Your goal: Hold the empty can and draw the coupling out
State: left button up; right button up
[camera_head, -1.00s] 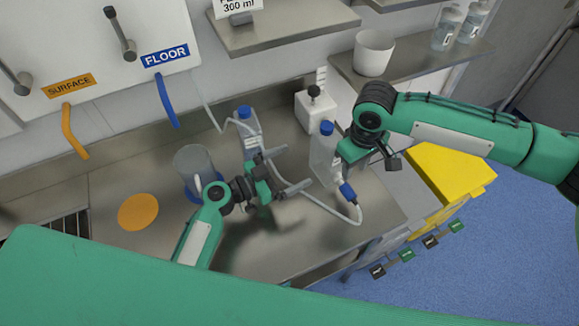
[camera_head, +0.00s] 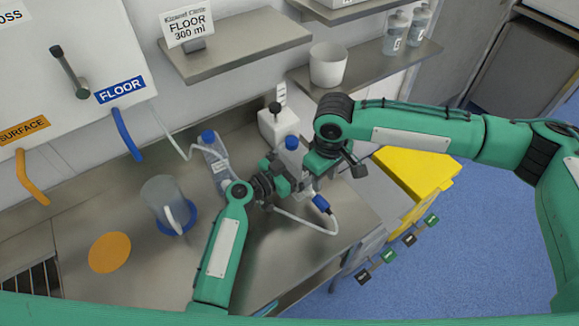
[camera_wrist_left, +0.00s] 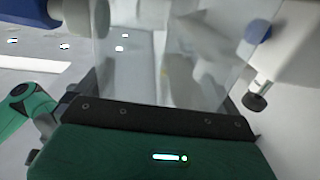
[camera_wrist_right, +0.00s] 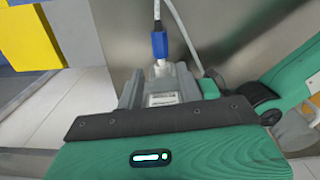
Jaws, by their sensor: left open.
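A translucent can with a blue cap (camera_head: 291,143) stands on the steel counter, partly hidden by my grippers. A blue coupling (camera_head: 321,203) on a pale hose sits low at its near side; it also shows in the right wrist view (camera_wrist_right: 159,44). My left gripper (camera_head: 287,182) is open at the can's left side. The can's clear wall (camera_wrist_left: 170,60) fills the middle of the left wrist view. My right gripper (camera_head: 340,165) is at the can's right side, above the coupling; its jaw state is unclear. A second blue-capped can (camera_head: 214,160) stands further left.
A clear jug (camera_head: 163,200) stands on a blue disc, beside an orange disc (camera_head: 110,252). A white container (camera_head: 277,122) stands behind the cans. Shelves (camera_head: 240,45) overhang the back. A yellow bin (camera_head: 415,175) is at right. The front counter is clear.

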aim_at(320, 199)
pick_arm(q)
jog(key=shift+w+d, duration=0.1)
jog(key=shift+d, duration=0.05)
jog(key=c, duration=0.7)
jog(key=shift+c, duration=1.1)
pick_arm(e)
jog(key=shift+o, duration=1.6)
jog(key=shift+m, duration=0.4)
notch_tip(320, 199, down, 10)
jog(key=shift+w+a, duration=0.1)
